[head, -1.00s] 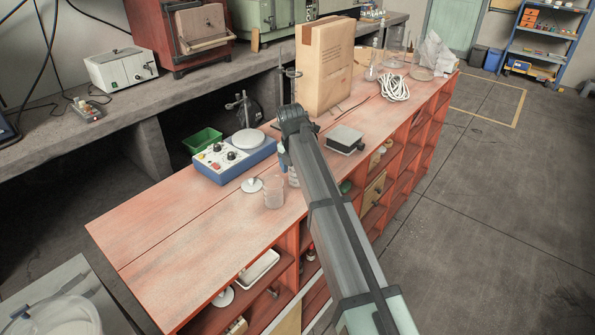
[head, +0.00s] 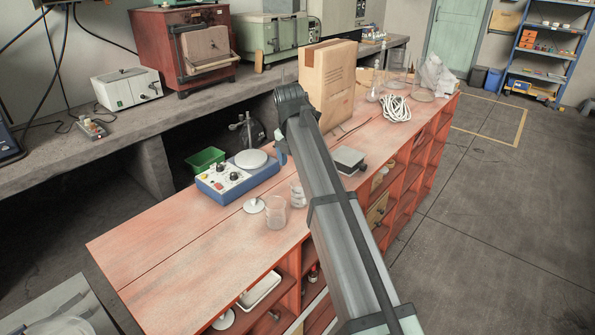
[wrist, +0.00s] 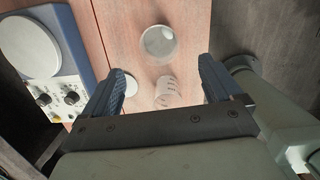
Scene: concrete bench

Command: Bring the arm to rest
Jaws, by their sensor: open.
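My gripper (wrist: 162,88) shows in the wrist view with its two blue-grey fingers wide apart and nothing held between them. It points down over the bench top. In the head view my arm (head: 335,200) reaches up from the lower right across the bench.
The red bench (head: 170,240) bears a blue hotplate (head: 225,182), a white disc (head: 254,205), the beaker (head: 275,213), a small scale (head: 348,159), a cardboard box (head: 327,85), a white cable coil (head: 396,108) and glassware. The bench's near left end is clear.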

